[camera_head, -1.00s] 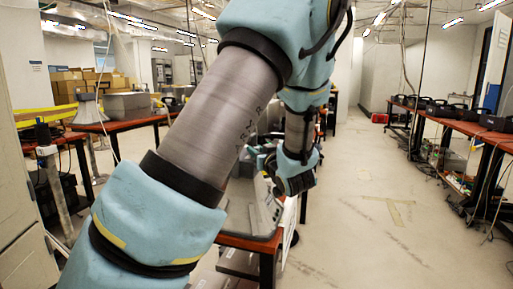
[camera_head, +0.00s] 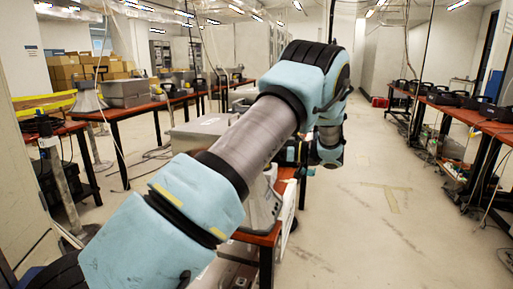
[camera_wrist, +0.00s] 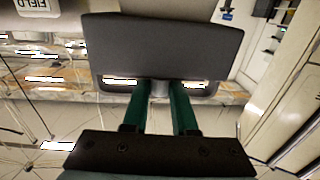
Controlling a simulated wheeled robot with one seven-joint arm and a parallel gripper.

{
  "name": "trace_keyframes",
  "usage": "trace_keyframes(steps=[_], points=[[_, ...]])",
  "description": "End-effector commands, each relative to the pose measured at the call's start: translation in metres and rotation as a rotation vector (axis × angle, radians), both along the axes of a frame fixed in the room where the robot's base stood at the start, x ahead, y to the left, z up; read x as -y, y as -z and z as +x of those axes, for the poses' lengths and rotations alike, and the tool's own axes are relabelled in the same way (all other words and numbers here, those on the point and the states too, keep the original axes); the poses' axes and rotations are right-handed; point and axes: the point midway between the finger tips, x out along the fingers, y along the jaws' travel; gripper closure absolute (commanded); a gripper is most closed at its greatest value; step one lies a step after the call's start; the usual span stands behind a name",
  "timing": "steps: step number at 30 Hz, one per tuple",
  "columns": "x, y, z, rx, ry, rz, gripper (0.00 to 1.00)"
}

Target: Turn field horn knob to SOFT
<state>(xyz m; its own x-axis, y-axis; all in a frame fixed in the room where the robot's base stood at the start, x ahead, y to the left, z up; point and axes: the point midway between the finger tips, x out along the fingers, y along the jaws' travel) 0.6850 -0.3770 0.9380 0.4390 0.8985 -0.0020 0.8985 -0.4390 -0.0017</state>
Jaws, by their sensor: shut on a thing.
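My gripper (camera_wrist: 160,88) shows in the wrist view as two green fingers closed on a small grey round part (camera_wrist: 158,92), which looks like the field horn knob. The fingertips are partly hidden by a wide dark grey plate (camera_wrist: 165,48) just beyond them. The knob's pointer and the SOFT mark cannot be seen.
A reddish table (camera_head: 268,240) lies under the case. Another table with grey bins (camera_head: 125,93) and cardboard boxes (camera_head: 88,69) stands at the back left. A bench with several black cases (camera_head: 445,98) runs along the right. The floor (camera_head: 370,220) between is clear.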

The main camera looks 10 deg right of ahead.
Motion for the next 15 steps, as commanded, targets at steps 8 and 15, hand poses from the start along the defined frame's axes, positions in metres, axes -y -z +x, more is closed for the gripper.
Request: trace_keyframes(steps=[8,15], points=[[-0.0005,0.0003,0.0016,0.003,-0.207,0.000,1.00],[-0.0006,-0.0009,0.0013,0.003,-0.314,0.001,1.00]])
